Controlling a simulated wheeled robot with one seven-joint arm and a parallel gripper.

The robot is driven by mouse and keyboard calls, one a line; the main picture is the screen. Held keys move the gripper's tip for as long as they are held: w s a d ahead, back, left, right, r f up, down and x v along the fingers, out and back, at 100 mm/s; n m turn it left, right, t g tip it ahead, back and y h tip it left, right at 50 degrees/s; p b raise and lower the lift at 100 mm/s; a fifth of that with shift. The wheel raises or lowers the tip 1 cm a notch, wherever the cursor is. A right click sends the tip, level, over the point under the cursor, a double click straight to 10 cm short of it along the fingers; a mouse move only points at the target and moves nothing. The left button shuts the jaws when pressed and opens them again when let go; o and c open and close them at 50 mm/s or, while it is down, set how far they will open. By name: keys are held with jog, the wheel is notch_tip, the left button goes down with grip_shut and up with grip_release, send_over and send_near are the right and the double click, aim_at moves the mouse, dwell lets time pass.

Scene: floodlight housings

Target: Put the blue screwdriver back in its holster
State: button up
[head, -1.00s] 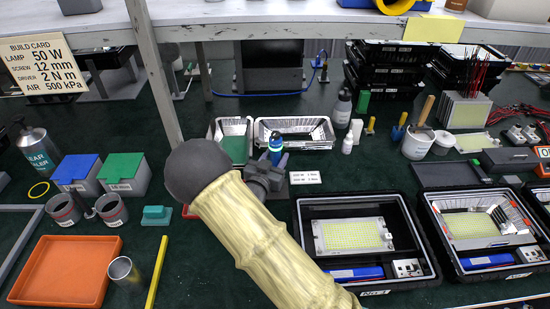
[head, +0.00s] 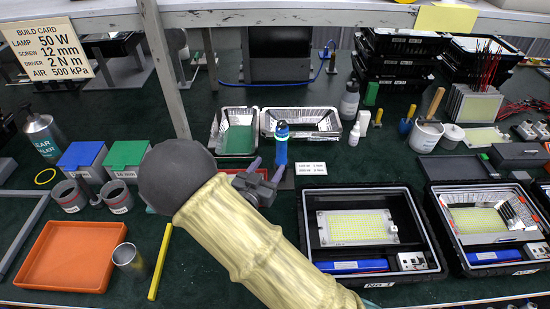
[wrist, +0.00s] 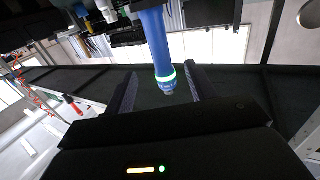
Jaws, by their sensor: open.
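The blue screwdriver (head: 281,146) stands upright near the middle of the head view, with a dark cap and a lit green ring near its top. Its lower end is hidden behind my gripper. My gripper (head: 267,168) is open, on the near side of the screwdriver, its fingers spread toward it. In the wrist view the screwdriver (wrist: 154,40) shows between the two fingers of my gripper (wrist: 162,82), touching neither as far as I can tell. I cannot make out a holster or whether the screwdriver sits in one.
Two metal trays (head: 327,133) lie behind the screwdriver. A white label plate (head: 311,168) is to its right. A black housing case (head: 314,263) stands at front right. Blue- and green-lidded bins (head: 82,155) and an orange tray (head: 37,284) are at left. A slanted post (head: 164,70) rises behind.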

jog(key=v, duration=0.7)
jog(key=shift+s+a, duration=0.15)
jog(key=shift+s, duration=0.2)
dwell(0.4)
jog(key=w+d+r+n+g+y+p, duration=0.1)
jog(key=w+d+r+g+y+p, duration=0.35)
jog(key=d+g+y, duration=0.25)
jog(key=s+d+r+n+g+p, duration=0.4)
jog(key=s+d+r, duration=0.5)
jog(key=s+d, duration=0.4)
jog(key=s+g+p, duration=0.1)
jog(key=s+g, duration=0.1)
jog(key=shift+s+g+y+p, duration=0.2)
jog(key=shift+g+y+p, duration=0.1)
jog(key=shift+p, duration=0.1)
